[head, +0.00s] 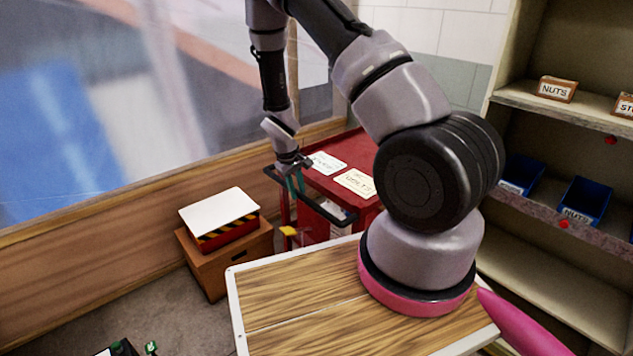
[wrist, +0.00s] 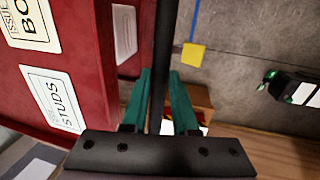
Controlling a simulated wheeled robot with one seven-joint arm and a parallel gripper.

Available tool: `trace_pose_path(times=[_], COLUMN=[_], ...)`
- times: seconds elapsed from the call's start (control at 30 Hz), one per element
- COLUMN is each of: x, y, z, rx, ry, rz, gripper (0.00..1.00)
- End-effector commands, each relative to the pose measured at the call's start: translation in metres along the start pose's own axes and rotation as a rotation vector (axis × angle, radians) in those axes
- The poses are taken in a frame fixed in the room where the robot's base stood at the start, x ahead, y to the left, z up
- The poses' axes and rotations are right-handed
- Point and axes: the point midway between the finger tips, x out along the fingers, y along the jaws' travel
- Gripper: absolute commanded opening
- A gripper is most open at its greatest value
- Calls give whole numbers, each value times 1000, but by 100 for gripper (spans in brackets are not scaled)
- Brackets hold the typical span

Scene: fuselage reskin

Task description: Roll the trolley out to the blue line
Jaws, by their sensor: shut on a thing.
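The red trolley (head: 322,186) stands beyond the wooden worktop, partly hidden by my arm. It has a black bar handle (head: 345,217) on its near side and white labels on top. In the wrist view, its red top (wrist: 75,60) fills the left, with a "STUDS" label. My gripper (head: 292,183) has its teal fingers on either side of the handle bar. The wrist view shows the dark bar (wrist: 162,45) running between the fingers (wrist: 160,95). A short blue line (wrist: 193,25) shows on the grey floor, ending at a yellow tag (wrist: 194,54).
A wooden box (head: 205,262) with a striped, white-topped case (head: 220,220) stands left of the trolley by the wooden wall. Shelves (head: 560,110) with blue bins stand at right. The worktop (head: 300,300) is in front.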

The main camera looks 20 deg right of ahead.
Motion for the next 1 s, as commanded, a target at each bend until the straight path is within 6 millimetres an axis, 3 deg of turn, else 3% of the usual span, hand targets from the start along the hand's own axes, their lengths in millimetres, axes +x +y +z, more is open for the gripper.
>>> trace_pose_path(times=[0.03,0.1,0.4,0.63,1.0], x=[-3,-6,-17,-21,-22], y=[-18,-35,-91,-110,-115], z=[0,1,1,1,0], rx=[-9,-8,-6,-1,0], ry=[-1,-1,-1,-2,-2], rz=[-2,-2,-1,0,-1], gripper=[0,0,0,0,0])
